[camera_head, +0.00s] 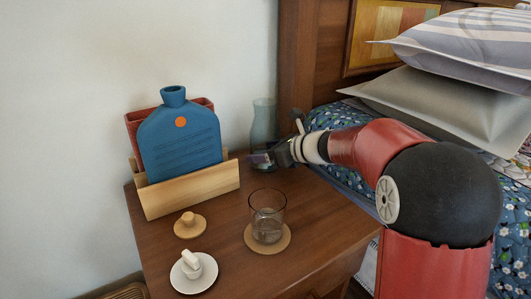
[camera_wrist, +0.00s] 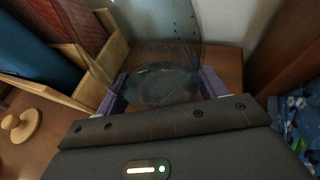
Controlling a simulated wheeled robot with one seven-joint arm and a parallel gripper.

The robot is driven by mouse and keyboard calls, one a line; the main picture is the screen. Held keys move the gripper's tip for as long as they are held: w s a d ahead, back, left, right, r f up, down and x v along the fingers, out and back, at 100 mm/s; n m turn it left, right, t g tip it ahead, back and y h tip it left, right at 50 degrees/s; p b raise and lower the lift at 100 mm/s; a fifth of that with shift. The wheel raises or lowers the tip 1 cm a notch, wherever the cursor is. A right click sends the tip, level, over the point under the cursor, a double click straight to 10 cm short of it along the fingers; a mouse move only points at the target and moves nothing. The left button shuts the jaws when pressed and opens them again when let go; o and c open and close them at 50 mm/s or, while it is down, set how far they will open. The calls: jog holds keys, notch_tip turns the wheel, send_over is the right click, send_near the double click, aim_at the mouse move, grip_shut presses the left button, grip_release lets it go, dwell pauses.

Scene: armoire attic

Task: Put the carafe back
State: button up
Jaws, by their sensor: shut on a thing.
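The carafe (camera_head: 263,118) is clear bluish glass and stands upright at the back right of the wooden nightstand (camera_head: 318,255), near the wall and the bed. My gripper (camera_head: 262,159) reaches in from the right and is shut around its lower part. In the wrist view the carafe (camera_wrist: 160,45) sits between the two purple fingers, with a little liquid or tinted glass at its base. The fingers and wrist partly hide its base in the head view, so I cannot tell whether it touches the top.
A drinking glass (camera_head: 267,207) stands on a round coaster (camera_head: 283,238) in front. A wooden holder (camera_head: 193,191) with a blue bottle-shaped object (camera_head: 180,145) is to the left. A wooden knob (camera_head: 189,225) and a white dish (camera_head: 205,278) sit front left. The bed (camera_head: 345,115) is right.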

jog(key=o, duration=1.5)
jog(key=shift+f, duration=0.15)
jog(key=shift+d+r, duration=0.15)
jog(key=shift+r, duration=0.15)
jog(key=p+v, duration=0.1)
jog(key=v, duration=1)
jog(key=shift+s+d, duration=0.25)
jog(key=shift+s, duration=0.05)
